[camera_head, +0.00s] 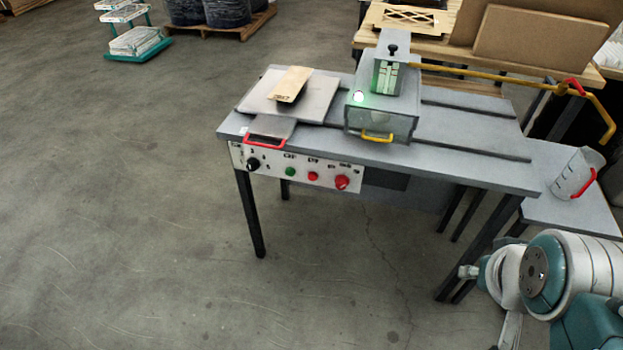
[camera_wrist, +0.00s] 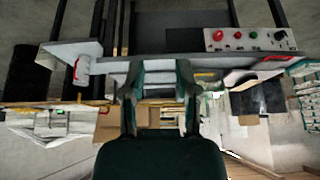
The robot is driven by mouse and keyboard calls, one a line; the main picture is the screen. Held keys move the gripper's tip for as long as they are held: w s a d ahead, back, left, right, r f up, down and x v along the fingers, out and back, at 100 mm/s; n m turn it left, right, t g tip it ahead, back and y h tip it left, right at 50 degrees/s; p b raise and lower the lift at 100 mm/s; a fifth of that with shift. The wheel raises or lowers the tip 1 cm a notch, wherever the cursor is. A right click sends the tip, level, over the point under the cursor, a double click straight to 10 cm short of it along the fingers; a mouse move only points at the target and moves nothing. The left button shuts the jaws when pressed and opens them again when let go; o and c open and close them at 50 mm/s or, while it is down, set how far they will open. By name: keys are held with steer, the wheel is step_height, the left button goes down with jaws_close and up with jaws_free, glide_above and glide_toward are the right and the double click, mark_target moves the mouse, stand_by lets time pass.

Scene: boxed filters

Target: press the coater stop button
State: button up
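The coater is a grey bench (camera_head: 460,165) with a white control panel (camera_head: 262,161) on its front edge. The panel carries a black knob (camera_head: 253,164), a green button (camera_head: 290,171), a small red button (camera_head: 313,176) and a larger red button (camera_head: 342,182); their labels are too small to read. In the wrist view the panel is upside down at upper right, with the small red button (camera_wrist: 238,34) between the larger red one (camera_wrist: 218,35) and the green one (camera_wrist: 253,34). My gripper (camera_wrist: 158,88) is open and empty, apart from the panel.
A grey housing (camera_head: 375,120) with a lit green lamp and a yellow handle stands on the bench. A flat plate (camera_head: 320,98) bears a tan piece (camera_head: 291,84). The floor (camera_head: 150,230) before the panel is clear.

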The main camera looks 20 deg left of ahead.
jaws_close()
stand_by(1.0)
